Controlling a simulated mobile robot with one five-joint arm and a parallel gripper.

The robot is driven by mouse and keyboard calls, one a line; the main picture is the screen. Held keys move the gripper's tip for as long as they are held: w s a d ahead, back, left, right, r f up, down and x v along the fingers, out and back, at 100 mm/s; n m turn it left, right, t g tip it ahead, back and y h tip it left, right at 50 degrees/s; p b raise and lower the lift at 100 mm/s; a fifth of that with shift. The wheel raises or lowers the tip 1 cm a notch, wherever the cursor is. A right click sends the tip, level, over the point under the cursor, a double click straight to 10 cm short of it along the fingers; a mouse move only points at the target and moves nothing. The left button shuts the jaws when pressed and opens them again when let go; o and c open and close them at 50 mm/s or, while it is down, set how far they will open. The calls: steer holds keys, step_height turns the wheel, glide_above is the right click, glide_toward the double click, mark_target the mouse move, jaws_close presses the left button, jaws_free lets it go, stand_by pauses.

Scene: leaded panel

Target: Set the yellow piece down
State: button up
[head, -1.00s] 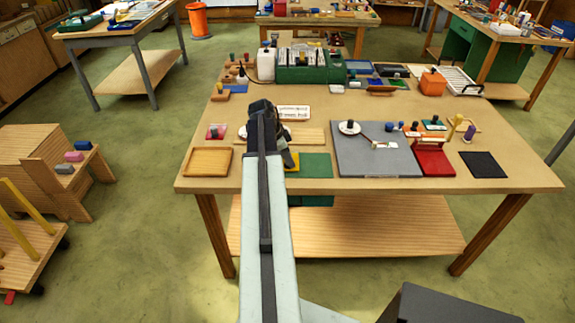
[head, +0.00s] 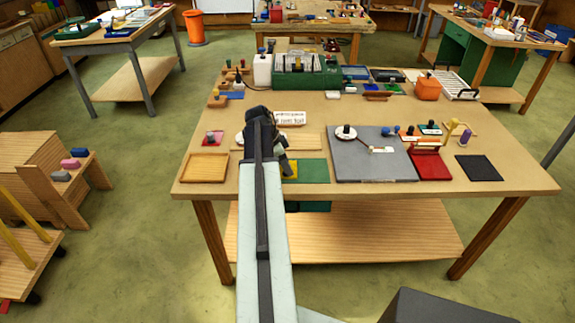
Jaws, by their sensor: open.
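The yellow piece (head: 290,172) shows as a small patch at the left part of the green mat (head: 314,171), near the table's front edge. My gripper (head: 284,163) is right by it, low over the mat's left side. The jaws are open. My arm and wrist hide part of the mat and perhaps part of the piece. I cannot tell whether the fingers touch the piece.
A wooden tray (head: 205,168) lies left of my arm. A grey board (head: 365,165) with a white disc on it lies to the right, then a red stand (head: 431,167) and a black mat (head: 480,168). A white sign (head: 290,118) stands behind my gripper.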

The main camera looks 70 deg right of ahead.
steer(key=p+v, duration=0.9)
steer(key=v, duration=0.2)
steer(key=shift+r+p, duration=0.2)
steer(key=shift+p, duration=0.2)
steer(key=shift+w+a, duration=0.1)
steer(key=w+a+f+n+t, duration=0.1)
steer(key=w+a+n, duration=0.6)
steer(key=w+a, duration=0.55)
steer(key=w+a+n+t, duration=0.2)
steer(key=w+a+n, duration=0.65)
steer(key=a, duration=0.65)
steer(key=w+a+n+y, duration=0.1)
steer(key=a+n, duration=0.5)
steer(key=a, duration=1.1)
steer(key=w+a+n+y, duration=0.1)
steer(key=w+a+n, duration=0.3)
steer(key=a, duration=1.2)
steer(key=f+n, duration=0.1)
steer(key=n, duration=0.2)
steer(key=shift+w+a+t+y, duration=0.2)
steer(key=shift+a+t+y, duration=0.1)
steer(key=shift+a, duration=0.1)
steer(key=shift+n, duration=0.25)
